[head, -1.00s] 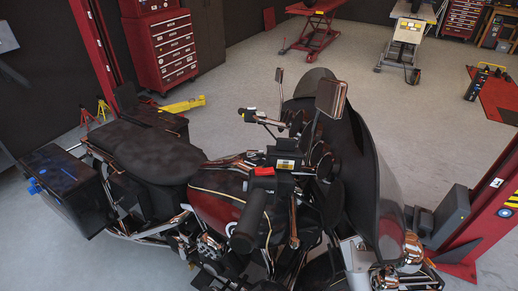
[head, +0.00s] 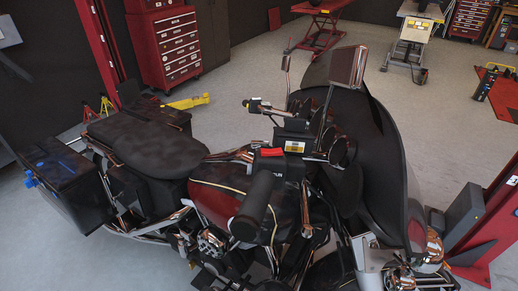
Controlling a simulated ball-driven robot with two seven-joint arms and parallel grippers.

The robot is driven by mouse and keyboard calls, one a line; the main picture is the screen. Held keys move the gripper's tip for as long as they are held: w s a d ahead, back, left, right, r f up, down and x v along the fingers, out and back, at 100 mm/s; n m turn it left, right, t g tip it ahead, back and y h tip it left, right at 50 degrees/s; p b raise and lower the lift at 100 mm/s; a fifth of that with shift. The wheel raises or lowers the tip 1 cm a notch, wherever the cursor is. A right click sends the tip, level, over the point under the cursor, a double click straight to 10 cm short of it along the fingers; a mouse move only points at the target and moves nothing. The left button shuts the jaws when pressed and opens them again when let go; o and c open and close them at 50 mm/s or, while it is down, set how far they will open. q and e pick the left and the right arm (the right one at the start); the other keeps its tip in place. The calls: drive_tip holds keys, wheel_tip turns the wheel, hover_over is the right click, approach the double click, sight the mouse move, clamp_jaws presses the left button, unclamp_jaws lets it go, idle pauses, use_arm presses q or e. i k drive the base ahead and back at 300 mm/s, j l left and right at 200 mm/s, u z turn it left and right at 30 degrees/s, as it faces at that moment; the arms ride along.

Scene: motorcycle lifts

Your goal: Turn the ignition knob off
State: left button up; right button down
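A dark red and black motorcycle (head: 215,203) stands across the middle of the head view, its windshield (head: 372,150) to the right. A black console box (head: 293,128) with a yellow-white label (head: 294,147) sits between the handlebars. A red switch (head: 272,152) shows on the control housing beside the near black handlebar grip (head: 257,205). I cannot make out clearly which small part is the ignition knob; it may be on the console box. Neither of my grippers is in view.
Red lift posts stand at the left (head: 97,45) and right (head: 490,230). A red tool chest (head: 172,48) and a red lift table (head: 318,25) are behind. A mirror (head: 347,66) sticks up by the windshield.

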sight(257, 145)
drive_tip(key=i+j, duration=0.15)
drive_tip(key=j, duration=0.25)
drive_tip(key=i+j, duration=0.15)
drive_tip(key=j, duration=0.25)
drive_tip(key=i+j+z, duration=0.1)
drive_tip(key=j, duration=0.25)
drive_tip(key=i+j, duration=0.2)
drive_tip(key=j, duration=0.25)
